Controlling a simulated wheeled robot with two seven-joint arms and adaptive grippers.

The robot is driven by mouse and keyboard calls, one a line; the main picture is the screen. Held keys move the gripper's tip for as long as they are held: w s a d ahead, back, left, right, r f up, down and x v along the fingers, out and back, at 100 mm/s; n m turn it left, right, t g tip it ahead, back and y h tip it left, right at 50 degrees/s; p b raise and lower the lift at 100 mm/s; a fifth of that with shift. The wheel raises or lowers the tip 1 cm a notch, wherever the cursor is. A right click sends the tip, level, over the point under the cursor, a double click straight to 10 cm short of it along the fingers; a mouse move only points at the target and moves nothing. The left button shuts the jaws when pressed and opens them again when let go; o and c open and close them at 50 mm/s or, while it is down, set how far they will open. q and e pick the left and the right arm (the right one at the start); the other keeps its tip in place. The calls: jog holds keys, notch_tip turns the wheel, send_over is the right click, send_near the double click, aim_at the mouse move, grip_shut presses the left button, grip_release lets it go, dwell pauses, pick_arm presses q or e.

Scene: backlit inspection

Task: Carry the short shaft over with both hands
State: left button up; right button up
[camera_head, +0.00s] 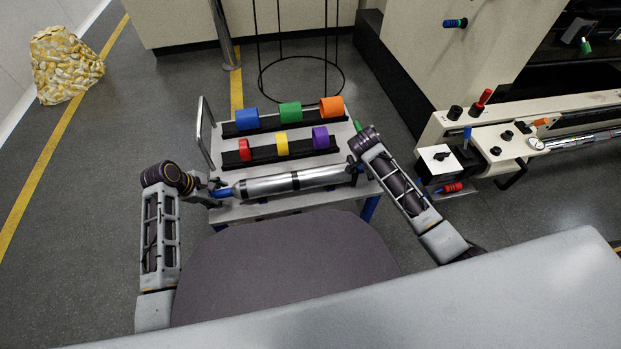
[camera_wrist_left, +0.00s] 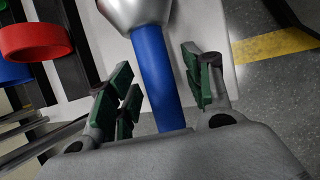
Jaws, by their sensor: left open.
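The short shaft (camera_head: 270,186) is a silver cylinder with dark bands and a blue left end (camera_head: 222,192). It lies roughly level across the near part of the cart top. My left gripper (camera_head: 216,188) is at the blue end. In the left wrist view its green-padded fingers (camera_wrist_left: 157,75) are open on either side of the blue end (camera_wrist_left: 155,75), with a gap visible on the right. My right gripper (camera_head: 353,168) is at the shaft's right end, which it partly hides. Its fingers are too small and covered to read.
Behind the shaft on the cart (camera_head: 210,160), black racks hold coloured rings, including a red ring (camera_head: 244,150) and a blue one (camera_head: 247,119). A machine bench (camera_head: 465,140) stands to the right. A yellow-white sack (camera_head: 62,65) lies far left. The floor left of the cart is clear.

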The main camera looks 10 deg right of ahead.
pick_arm(q)
grip_shut()
pick_arm(e)
grip_shut()
pick_arm(q)
jog(key=shift+w+r, duration=0.1)
jog(key=shift+r, duration=0.1)
pick_arm(e)
jog(key=shift+w+r, duration=0.1)
jog(key=shift+r, duration=0.05)
